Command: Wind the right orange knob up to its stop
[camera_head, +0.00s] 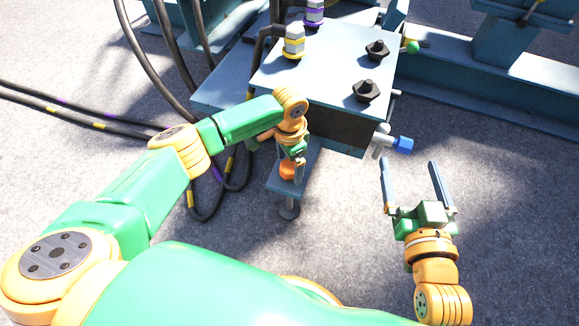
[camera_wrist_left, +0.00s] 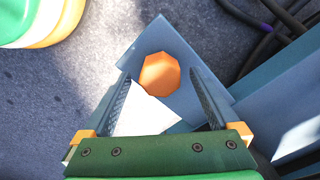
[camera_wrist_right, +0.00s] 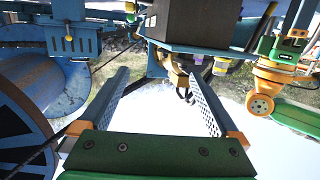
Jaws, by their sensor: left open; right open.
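The orange knob (camera_head: 289,169) sits on a blue foot plate (camera_head: 308,160) at the near side of the blue machine, above a round levelling foot (camera_head: 289,210). In the left wrist view the knob (camera_wrist_left: 160,74) is an orange octagon on the plate, seen from above. My left gripper (camera_head: 290,158) is directly over it. Its open fingers (camera_wrist_left: 158,84) show on either side of the knob, and I cannot tell whether they touch it. My right gripper (camera_head: 408,170) is open and empty, over the ground right of the machine.
The machine's blue top (camera_head: 330,60) has black knobs (camera_head: 366,90) and two ringed cable connectors. A blue-capped valve (camera_head: 402,144) sticks out at its right side. Black cables (camera_head: 80,122) lie on the ground at left. A blue beam (camera_head: 490,90) runs behind.

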